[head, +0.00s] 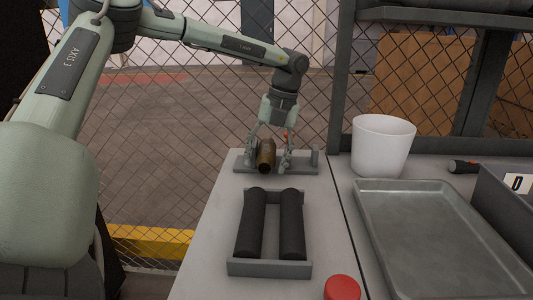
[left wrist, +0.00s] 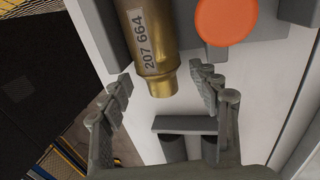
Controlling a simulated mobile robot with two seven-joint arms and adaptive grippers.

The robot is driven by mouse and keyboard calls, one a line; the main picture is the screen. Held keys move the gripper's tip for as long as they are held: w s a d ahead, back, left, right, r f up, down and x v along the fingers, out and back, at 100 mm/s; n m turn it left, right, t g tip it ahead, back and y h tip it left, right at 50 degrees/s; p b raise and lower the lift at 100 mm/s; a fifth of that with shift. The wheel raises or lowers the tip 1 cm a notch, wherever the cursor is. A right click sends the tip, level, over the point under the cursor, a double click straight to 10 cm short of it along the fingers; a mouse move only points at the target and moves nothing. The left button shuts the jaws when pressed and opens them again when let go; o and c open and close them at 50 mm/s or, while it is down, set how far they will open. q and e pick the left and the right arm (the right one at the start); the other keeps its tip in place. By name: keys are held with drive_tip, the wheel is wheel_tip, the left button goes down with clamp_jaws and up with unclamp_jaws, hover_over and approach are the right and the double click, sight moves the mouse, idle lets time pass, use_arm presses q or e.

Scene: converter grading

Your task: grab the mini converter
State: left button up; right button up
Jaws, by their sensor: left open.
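The mini converter (head: 265,157) is a brass-coloured cylinder with a narrower neck. It lies on a grey fixture (head: 243,162) at the far end of the left table. In the left wrist view the converter (left wrist: 148,40) shows a label reading "207 664". My left gripper (head: 269,160) points down over it with fingers apart, one on either side. In the left wrist view the fingers (left wrist: 162,78) are open, with gaps visible between them and the neck. The converter's far end is cut off there. My right gripper is in neither view.
Two black rollers (head: 270,224) in a grey cradle lie nearer on the table. A red round cap (head: 342,288) is at the front. A white bin (head: 382,145), a metal tray (head: 432,235) and a flashlight (head: 464,166) are to the right. A mesh fence (head: 190,120) stands behind.

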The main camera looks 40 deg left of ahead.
use_arm(q)
clamp_jaws()
drive_tip(key=shift+w, duration=0.1)
idle(0.3)
drive_tip(key=shift+d+r, duration=0.1)
drive_tip(key=shift+r, duration=0.05)
